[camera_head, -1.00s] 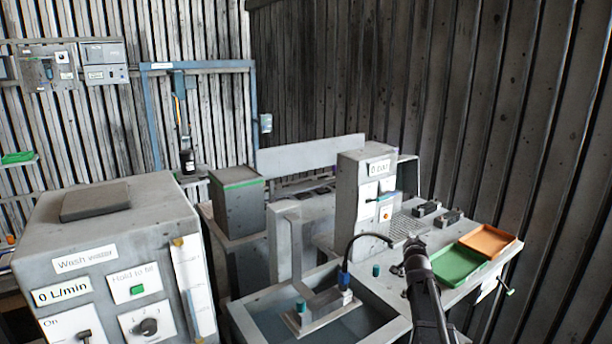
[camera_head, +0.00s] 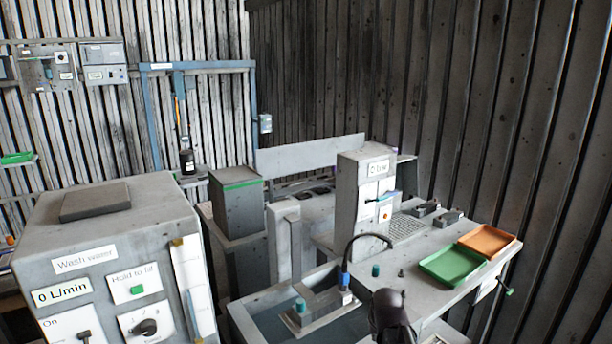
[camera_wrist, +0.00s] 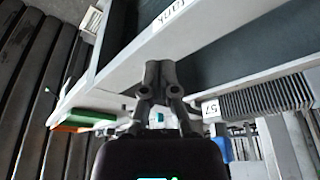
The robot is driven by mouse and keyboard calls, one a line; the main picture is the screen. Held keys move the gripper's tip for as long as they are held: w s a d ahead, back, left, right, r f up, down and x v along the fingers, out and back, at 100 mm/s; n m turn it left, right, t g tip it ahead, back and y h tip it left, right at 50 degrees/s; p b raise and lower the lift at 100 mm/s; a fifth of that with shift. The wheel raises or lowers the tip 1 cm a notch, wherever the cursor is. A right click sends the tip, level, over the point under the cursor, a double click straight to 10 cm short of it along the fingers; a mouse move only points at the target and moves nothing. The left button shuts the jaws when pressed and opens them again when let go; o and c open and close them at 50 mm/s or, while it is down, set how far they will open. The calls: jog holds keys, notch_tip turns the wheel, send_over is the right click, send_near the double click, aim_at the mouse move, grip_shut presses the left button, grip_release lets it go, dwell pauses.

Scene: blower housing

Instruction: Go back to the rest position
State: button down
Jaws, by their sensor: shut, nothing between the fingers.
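My gripper (camera_wrist: 160,70) is shut and empty in the wrist view, its fingertips together in front of the grey sink's outer wall (camera_wrist: 130,48). In the head view, part of my dark arm (camera_head: 392,312) shows at the bottom edge, in front of the sink's right side. The fingertips cannot be made out in the head view.
The sink (camera_head: 245,325) holds a block with a blue connector (camera_head: 343,278) and cable. A green tray (camera_head: 450,265) and an orange tray (camera_head: 487,240) lie on the bench at right. A wash water unit (camera_head: 100,230) stands at left. A grey post (camera_head: 284,245) rises behind the sink.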

jog(key=s+a+f+n+g+b, duration=0.1)
jog(key=s+a+f+g+b, duration=0.1)
jog(key=s, duration=0.8)
notch_tip(320, 180, down, 2)
jog(key=shift+s+a+f+n+g+y+b, duration=0.15)
jog(key=shift+a+f+n+g+y+b, duration=0.2)
jog(key=shift+g+b, duration=0.45)
